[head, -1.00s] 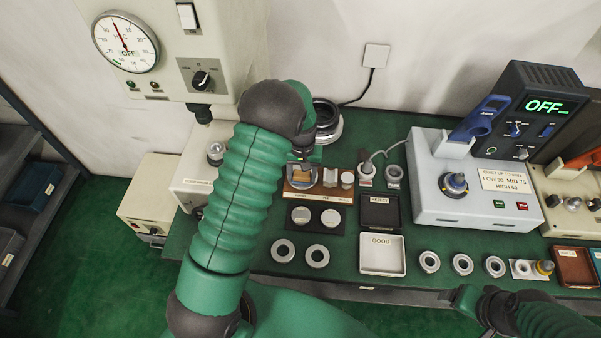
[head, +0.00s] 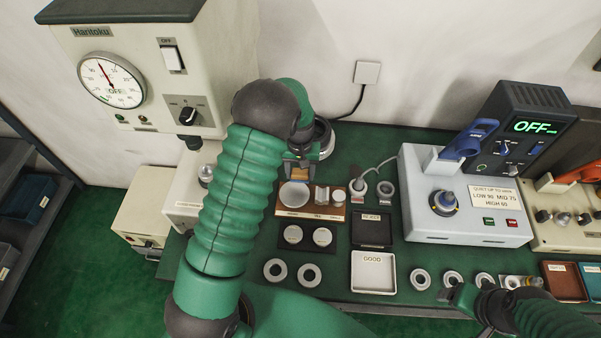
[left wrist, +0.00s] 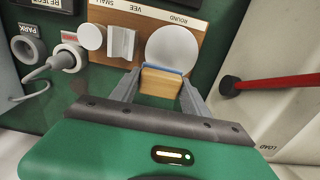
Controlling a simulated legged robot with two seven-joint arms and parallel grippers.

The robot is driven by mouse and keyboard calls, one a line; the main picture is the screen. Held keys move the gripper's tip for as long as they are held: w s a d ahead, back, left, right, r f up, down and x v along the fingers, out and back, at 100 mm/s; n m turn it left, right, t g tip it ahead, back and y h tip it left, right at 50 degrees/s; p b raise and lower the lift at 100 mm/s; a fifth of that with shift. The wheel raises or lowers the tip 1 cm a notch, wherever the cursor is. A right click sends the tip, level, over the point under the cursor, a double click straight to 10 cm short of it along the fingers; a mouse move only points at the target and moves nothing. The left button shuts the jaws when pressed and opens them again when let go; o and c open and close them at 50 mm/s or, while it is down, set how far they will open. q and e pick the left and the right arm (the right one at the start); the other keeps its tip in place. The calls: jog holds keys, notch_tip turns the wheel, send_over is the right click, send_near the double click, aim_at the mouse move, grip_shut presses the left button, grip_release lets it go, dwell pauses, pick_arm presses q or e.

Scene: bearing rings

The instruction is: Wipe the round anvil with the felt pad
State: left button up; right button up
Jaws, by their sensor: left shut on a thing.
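My left gripper (left wrist: 159,90) is shut on the felt pad (left wrist: 160,82), a wooden block with a thin blue edge. In the head view, the pad (head: 300,173) is just behind the round anvil (head: 294,194), a pale flat disc on the left of a brown board. In the left wrist view, the pad's edge overlaps the near rim of the round anvil (left wrist: 172,48); I cannot tell whether they touch. My right gripper (head: 464,298) is low at the right in the head view, and its fingers are not clear.
A vee block (head: 322,195) and a small anvil (head: 338,195) share the brown board. In front are dark and white trays (head: 373,288) and several rings. A red-handled lever (left wrist: 270,83) is beside the board in the wrist view. A control box (head: 465,225) stands right.

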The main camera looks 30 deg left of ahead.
pick_arm(q)
jog(key=shift+w+a+r+p, duration=0.1)
jog(key=shift+w+r+p, duration=0.05)
jog(key=shift+r+p, duration=0.4)
jog(key=shift+w+r+p, duration=0.15)
jog(key=shift+r+p, duration=0.15)
jog(key=shift+r, duration=0.45)
jog(key=shift+s+r, duration=0.1)
jog(key=shift+r, duration=0.05)
